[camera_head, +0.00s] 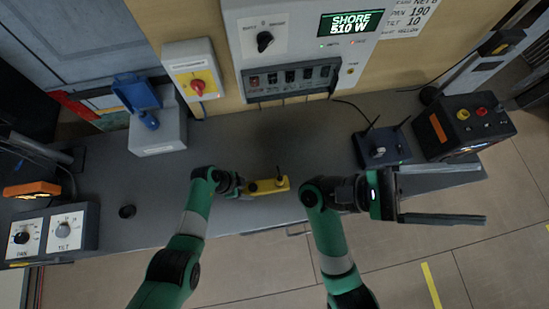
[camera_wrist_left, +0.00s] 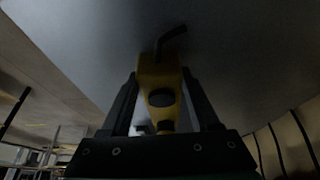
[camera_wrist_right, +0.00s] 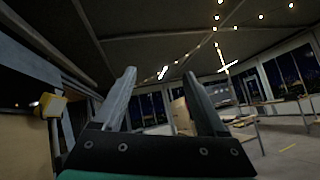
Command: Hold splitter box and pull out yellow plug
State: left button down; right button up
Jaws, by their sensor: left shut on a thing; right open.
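A small yellow box (camera_head: 268,187) with dark round parts on top lies near the front edge of the grey bench; I take it for the splitter box. A short dark stub stands up from it. My left gripper (camera_head: 244,187) is shut on its left end. In the left wrist view the yellow box (camera_wrist_left: 160,75) sits between the fingers, with a black round part and a bent dark lead at its far end. I cannot tell a separate yellow plug. My right gripper (camera_head: 482,193) is wide open and empty, pointing right beyond the bench's front edge.
A grey box with a blue lid and connector (camera_head: 158,130) stands at the back left. A black box with antennas (camera_head: 383,147) and a black control box (camera_head: 463,125) stand at the right. PAN/TILT boxes (camera_head: 45,233) are front left. Bench around the yellow box is clear.

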jog(key=w+d+f+n+t+y, duration=0.2)
jog(key=w+f+n+t+y, duration=0.3)
jog(key=w+f+n+t, duration=0.15)
jog(key=n+t+y, duration=0.2)
jog(key=n+y, duration=1.2)
jog(key=y, duration=0.5)
send_near(279, 179)
jog(key=shift+m, duration=0.25)
jog(key=x, duration=1.1)
jog(key=shift+f, duration=0.15)
grip_shut()
